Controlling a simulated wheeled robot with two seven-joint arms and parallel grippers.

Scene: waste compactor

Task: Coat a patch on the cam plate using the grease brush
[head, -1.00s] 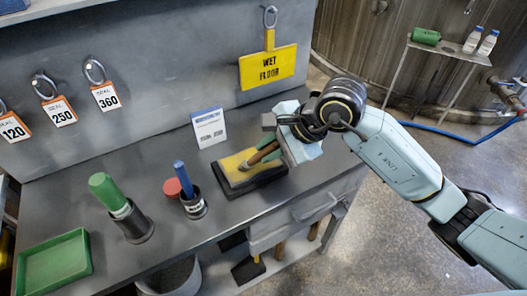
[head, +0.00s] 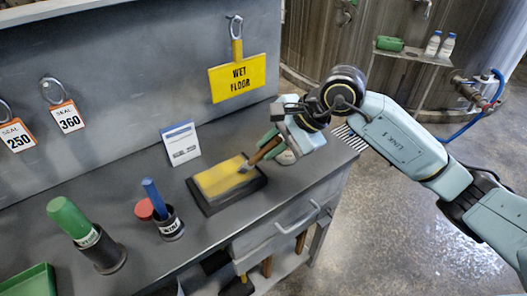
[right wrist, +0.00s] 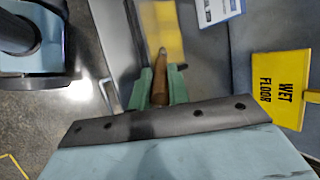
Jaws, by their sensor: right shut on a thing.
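The cam plate (head: 217,178) is a yellow slab on a black base on the grey bench; it also shows in the right wrist view (right wrist: 167,32). My right gripper (head: 275,146) is shut on the brown handle of the grease brush (head: 262,152). In the right wrist view, the green fingers of my right gripper (right wrist: 161,87) close around the handle (right wrist: 160,75). The brush is tilted, its greyish head over the plate's right end. I cannot tell whether the bristles touch the plate, and no coated patch is clear. My left gripper is not in view.
A white card (head: 181,144) stands behind the plate. Dark holders with a green-handled tool (head: 70,218) and a blue-handled tool (head: 153,196), a red round piece (head: 144,209) and a green tray (head: 28,281) are to the left. A yellow sign (head: 238,79) hangs behind.

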